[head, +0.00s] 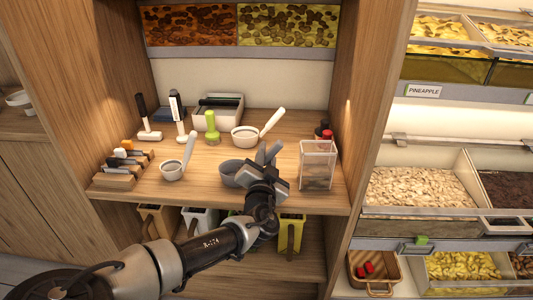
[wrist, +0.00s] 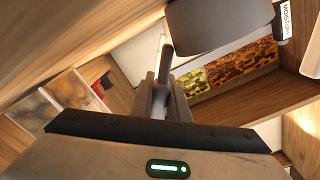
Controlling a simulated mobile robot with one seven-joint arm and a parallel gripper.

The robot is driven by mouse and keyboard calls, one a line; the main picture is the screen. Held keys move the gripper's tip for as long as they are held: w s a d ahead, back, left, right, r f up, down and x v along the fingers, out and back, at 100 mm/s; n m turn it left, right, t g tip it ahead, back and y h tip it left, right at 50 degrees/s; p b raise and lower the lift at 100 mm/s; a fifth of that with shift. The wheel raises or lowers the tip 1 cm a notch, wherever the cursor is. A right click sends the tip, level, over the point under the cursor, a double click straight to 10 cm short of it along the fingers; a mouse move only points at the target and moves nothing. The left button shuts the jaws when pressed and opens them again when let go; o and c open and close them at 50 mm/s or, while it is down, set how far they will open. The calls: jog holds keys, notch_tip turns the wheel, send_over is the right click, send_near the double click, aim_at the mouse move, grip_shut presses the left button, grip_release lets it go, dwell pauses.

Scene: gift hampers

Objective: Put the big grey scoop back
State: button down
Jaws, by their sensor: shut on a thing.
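The big grey scoop (head: 230,174) is at the middle front of the wooden shelf counter, its round bowl to the left of my gripper (head: 268,153). My gripper is shut on its handle. In the wrist view the scoop's dark grey bowl (wrist: 220,28) fills the top, and its handle (wrist: 167,45) runs down between the fingers of my gripper (wrist: 163,92). In the head view the gripper hides the handle and part of the bowl. I cannot tell whether the bowl touches the counter.
Two white-handled scoops stand near, one behind (head: 245,136) and one to the left (head: 172,172). A clear box (head: 318,165) stands close on the right. Bins (head: 292,232) sit below the counter.

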jog(key=shift+f, duration=0.15)
jog(key=c, duration=1.6)
grip_release()
jog(key=s, duration=0.3)
jog(key=s+p, duration=0.1)
jog(key=s, duration=0.7)
jog(key=shift+a, duration=0.3)
jog(key=s+p, duration=0.6)
jog(key=p, duration=0.1)
jog(key=shift+s, duration=0.2)
